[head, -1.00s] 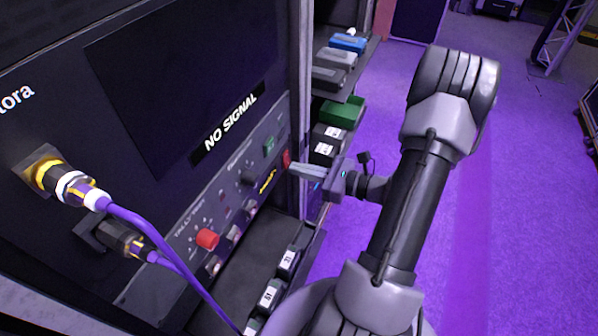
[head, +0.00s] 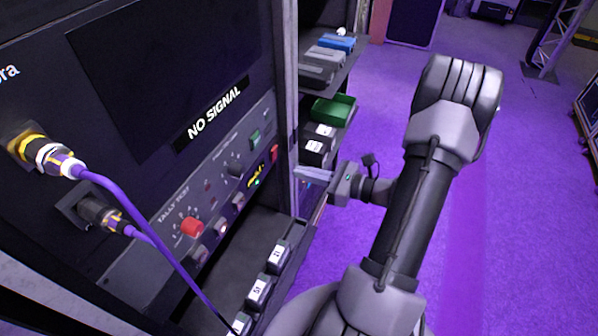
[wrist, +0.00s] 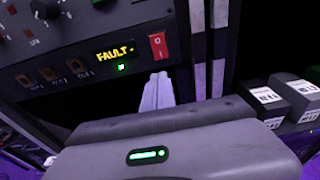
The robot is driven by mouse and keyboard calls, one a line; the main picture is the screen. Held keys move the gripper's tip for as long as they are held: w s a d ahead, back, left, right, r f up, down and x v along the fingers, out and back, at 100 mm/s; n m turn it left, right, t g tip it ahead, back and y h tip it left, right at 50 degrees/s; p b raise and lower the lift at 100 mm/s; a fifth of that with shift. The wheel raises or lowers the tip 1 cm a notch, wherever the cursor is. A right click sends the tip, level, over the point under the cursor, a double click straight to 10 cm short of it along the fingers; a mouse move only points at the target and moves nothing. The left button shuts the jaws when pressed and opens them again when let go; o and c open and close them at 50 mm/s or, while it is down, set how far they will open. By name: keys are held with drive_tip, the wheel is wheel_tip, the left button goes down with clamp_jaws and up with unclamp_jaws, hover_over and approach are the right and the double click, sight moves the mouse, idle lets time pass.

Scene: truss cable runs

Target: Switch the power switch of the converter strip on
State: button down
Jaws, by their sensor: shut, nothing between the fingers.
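The converter strip (head: 150,256) is a dark panel below the NO SIGNAL screen. Its power switch (head: 274,153) is a red rocker at the strip's right end. It also shows in the wrist view (wrist: 158,46), with white marks, just beyond my fingertips. A small display (wrist: 115,53) reads FAULT in yellow, with a lit green light (wrist: 121,67) below it. My gripper (head: 298,172) is shut and empty, to the right of the switch and apart from it. In the wrist view the closed fingers (wrist: 157,88) point toward the strip just below the switch.
Purple cables (head: 128,215) hang from plugs at the left. Labelled blocks (head: 258,290) sit on a ledge below. Shelves with a green bin (head: 333,110) stand behind my gripper. The floor at right is open.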

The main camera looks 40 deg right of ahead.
drive_tip(key=s+d+f+p, duration=0.1)
drive_tip(key=s+d, duration=0.2)
drive_tip(key=s, duration=0.4)
drive_tip(key=shift+s+d+p, duration=0.25)
drive_tip(key=shift+p, duration=0.15)
drive_tip(key=w+a+r+n+g+y, duration=0.1)
drive_tip(key=a+r+n+g, duration=0.35)
drive_tip(key=a, duration=0.25)
drive_tip(key=w+a+r+n+g+y, duration=0.1)
drive_tip(key=a+r+n+g, duration=0.2)
drive_tip(key=a+n, duration=0.3)
drive_tip(key=w+a+r+n+g, duration=0.2)
drive_tip(key=a+r+n+g, duration=0.2)
drive_tip(key=a, duration=0.4)
drive_tip(key=s+a+r+n+t+h, duration=0.2)
drive_tip(key=s+a+r+n+h, duration=0.4)
drive_tip(key=a+r+n, duration=0.3)
drive_tip(key=s+a+n, duration=0.1)
drive_tip(key=n, duration=0.2)
drive_tip(key=shift+s+a, duration=0.15)
drive_tip(key=shift+a, duration=0.15)
